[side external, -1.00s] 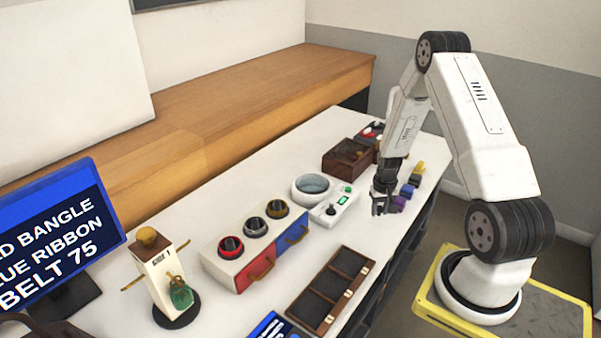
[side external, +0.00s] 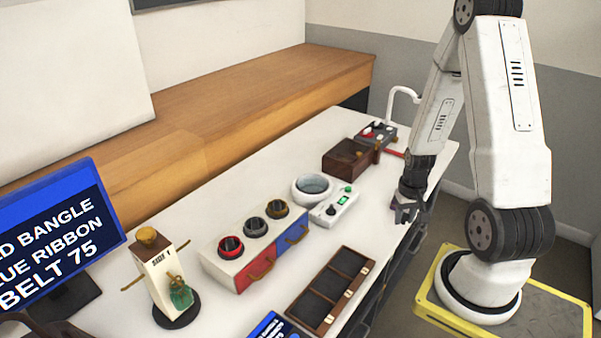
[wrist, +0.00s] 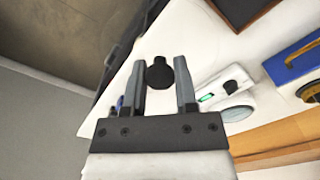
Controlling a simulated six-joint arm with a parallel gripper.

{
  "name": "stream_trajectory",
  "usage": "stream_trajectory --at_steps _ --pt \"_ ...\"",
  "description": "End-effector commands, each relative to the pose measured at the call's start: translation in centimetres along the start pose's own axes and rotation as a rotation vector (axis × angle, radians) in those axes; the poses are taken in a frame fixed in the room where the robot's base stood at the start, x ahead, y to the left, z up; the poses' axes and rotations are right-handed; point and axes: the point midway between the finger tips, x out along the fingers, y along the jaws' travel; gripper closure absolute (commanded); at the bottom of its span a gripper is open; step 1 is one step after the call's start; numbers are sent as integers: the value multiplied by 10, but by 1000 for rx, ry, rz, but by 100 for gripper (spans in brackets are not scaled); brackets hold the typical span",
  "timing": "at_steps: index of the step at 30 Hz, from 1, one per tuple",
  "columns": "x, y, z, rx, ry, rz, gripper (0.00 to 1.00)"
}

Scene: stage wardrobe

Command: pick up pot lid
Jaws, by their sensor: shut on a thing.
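My gripper (side external: 408,212) is over the right edge of the white table in the side view. In the wrist view its two fingers (wrist: 160,62) are closed on a small dark, many-sided piece (wrist: 159,73), which sits between the fingertips. In the side view the held piece is largely hidden by the gripper. Its underside and its contact with the table cannot be seen. I see nothing that I can clearly name as a pot lid.
The white table (side external: 230,298) holds a drawer unit (side external: 257,243), a white round bowl (side external: 312,188), a control box (side external: 334,208), a dark wooden box (side external: 346,157) and a compartment tray (side external: 330,290). A stand (side external: 160,262) with a green pouch (side external: 181,295) is at left.

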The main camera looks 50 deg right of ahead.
Motion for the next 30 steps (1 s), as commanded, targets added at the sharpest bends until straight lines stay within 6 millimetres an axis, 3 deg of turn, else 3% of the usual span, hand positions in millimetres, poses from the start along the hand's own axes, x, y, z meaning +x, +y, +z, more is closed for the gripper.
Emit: stream_trajectory --at_steps 22,30 --pt "-1 0 2 0 0 0 100" --pt "1 -3 -18 0 1 0 100"
